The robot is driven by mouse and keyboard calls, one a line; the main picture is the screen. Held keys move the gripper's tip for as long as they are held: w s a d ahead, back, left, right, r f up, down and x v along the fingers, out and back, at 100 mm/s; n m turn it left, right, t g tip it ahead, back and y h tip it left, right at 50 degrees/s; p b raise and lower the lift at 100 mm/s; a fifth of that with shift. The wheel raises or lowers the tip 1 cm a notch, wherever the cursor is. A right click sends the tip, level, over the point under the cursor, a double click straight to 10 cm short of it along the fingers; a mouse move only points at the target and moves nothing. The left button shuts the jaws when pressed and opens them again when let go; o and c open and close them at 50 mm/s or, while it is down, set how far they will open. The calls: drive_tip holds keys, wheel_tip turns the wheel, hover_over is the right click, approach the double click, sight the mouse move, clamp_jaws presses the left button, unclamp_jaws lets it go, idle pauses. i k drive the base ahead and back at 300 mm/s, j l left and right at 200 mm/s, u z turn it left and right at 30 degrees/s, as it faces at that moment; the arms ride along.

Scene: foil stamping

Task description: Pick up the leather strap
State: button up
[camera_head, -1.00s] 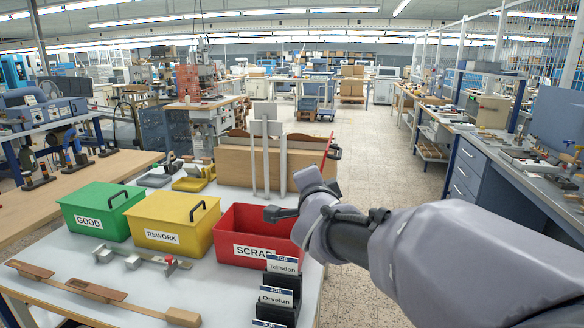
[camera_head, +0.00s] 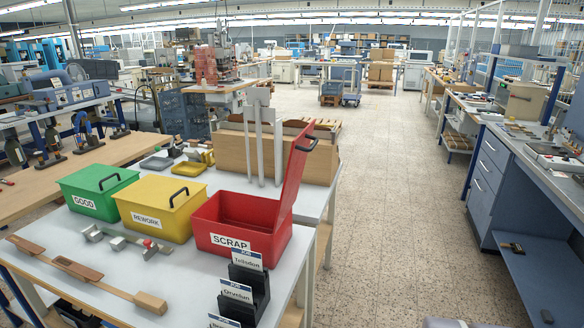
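A long narrow tan wooden bar (camera_head: 112,286) lies on the near left of the white table, with a block (camera_head: 150,302) at its right end. Two flat brown pieces sit along it: one at the far left end (camera_head: 25,246) and one further right (camera_head: 76,267). They may be leather straps, but I cannot tell for certain. The red SCRAP box (camera_head: 242,222) stands with its lid (camera_head: 296,165) raised, and I see nothing inside it.
Closed green GOOD (camera_head: 97,190) and yellow REWORK (camera_head: 160,207) boxes stand left of the red box. A metal fixture (camera_head: 120,241) lies before them. A black holder with job cards (camera_head: 248,285) stands at the table's right edge. The floor to the right is clear.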

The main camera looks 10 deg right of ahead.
sight(92, 275)
drive_tip(key=l+u, duration=0.2)
drive_tip(key=u, duration=1.25)
drive_tip(key=i+j, duration=0.3)
drive_tip(key=i, duration=0.2)
drive_tip(key=i+j, duration=0.25)
drive_tip(key=i, duration=0.25)
drive_tip(key=i+j, duration=0.3)
drive_tip(key=i, duration=0.2)
drive_tip(key=i+j+z, duration=0.1)
drive_tip(key=i+j, duration=0.15)
drive_tip(key=i, duration=0.25)
drive_tip(key=i+j, duration=0.3)
drive_tip(key=i, duration=0.15)
